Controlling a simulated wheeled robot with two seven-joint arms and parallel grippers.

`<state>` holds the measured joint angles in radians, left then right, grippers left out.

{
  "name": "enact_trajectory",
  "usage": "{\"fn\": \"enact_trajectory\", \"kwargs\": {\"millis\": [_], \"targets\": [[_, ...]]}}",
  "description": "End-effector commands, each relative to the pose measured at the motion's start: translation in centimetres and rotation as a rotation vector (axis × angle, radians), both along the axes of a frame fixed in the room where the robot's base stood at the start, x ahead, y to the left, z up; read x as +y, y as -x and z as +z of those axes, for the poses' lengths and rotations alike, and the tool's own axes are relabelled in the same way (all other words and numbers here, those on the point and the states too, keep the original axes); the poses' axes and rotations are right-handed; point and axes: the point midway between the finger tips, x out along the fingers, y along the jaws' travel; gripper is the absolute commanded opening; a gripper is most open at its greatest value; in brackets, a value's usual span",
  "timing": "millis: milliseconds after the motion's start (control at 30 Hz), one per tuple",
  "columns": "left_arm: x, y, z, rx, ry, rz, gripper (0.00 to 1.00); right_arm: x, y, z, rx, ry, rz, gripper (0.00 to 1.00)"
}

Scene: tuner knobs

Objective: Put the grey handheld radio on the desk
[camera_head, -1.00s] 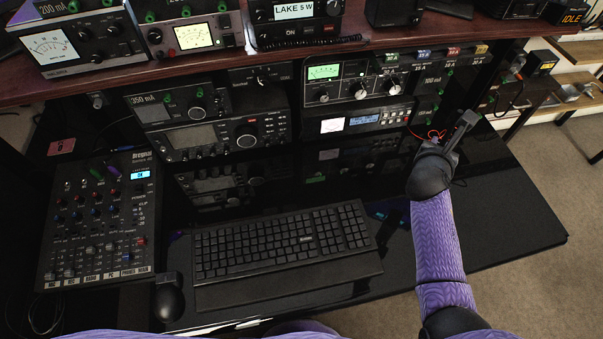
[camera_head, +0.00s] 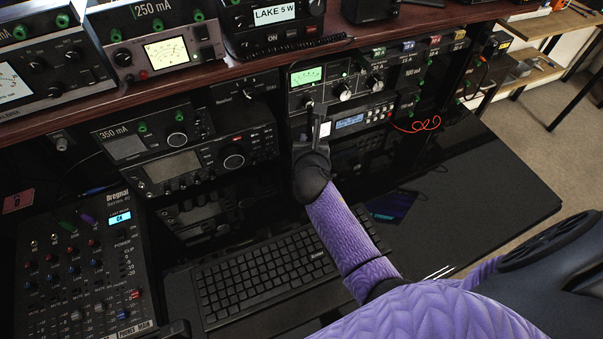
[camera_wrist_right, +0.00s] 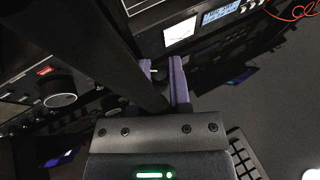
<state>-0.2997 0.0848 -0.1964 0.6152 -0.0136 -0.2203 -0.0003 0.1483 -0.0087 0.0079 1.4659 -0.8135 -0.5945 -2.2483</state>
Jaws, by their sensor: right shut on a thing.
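I cannot make out a grey handheld radio in either view. The black desk (camera_head: 470,190) fills the lower right, with open surface right of my right arm. My right gripper (camera_head: 316,112) is at the front of the tuner (camera_head: 325,82), by its leftmost knob (camera_head: 308,104). In the right wrist view its purple-padded fingers (camera_wrist_right: 165,75) are closed around a small dark part, which looks like that knob but is mostly hidden. My left gripper is in neither view.
A keyboard (camera_head: 258,277) lies on the desk, partly under my right arm. A mixer (camera_head: 85,270) stands at the left. A dark flat screen (camera_head: 392,206) shows beside my arm. A red wire (camera_head: 420,124) loops at the racks' right end. A wooden shelf (camera_head: 215,72) overhangs the racks.

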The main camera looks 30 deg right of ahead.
Motion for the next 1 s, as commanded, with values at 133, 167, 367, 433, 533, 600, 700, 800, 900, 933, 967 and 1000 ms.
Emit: {"fn": "enact_trajectory", "kwargs": {"millis": [133,167,367,433,533,600,700,800,900,933,967,1000], "targets": [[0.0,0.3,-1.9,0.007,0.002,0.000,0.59,0.0,-0.1,-2.5,-0.001,0.000,0.001,0.00],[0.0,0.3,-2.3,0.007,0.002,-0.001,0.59,0.1,-0.1,-3.1,-0.001,0.000,0.001,0.00],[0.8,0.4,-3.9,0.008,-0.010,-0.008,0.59,0.0,-0.1,-5.4,-0.003,-0.001,0.001,0.00],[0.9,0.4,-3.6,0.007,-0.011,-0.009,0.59,0.0,-0.1,-5.1,-0.004,-0.001,0.001,0.00],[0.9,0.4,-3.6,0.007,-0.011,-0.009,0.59,0.0,-0.1,-5.1,-0.003,0.000,0.001,0.00],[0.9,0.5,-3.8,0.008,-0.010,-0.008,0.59,0.0,-0.1,-5.4,-0.003,0.000,0.001,0.00],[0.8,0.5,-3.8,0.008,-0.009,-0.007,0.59,0.0,0.0,-5.4,-0.003,-0.001,0.001,0.38],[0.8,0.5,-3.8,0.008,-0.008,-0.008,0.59,0.0,0.0,-5.4,-0.001,-0.001,0.001,0.58],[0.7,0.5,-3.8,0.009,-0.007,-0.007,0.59,0.0,0.0,-5.4,-0.001,-0.001,0.001,0.58],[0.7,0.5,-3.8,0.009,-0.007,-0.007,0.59,0.0,0.0,-5.4,-0.001,-0.001,0.001,0.58],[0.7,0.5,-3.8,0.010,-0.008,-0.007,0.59,0.0,0.0,-5.4,-0.001,-0.001,0.001,0.58],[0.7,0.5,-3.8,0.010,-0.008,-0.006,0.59,0.0,0.0,-5.4,-0.002,-0.001,0.001,0.58]]}}
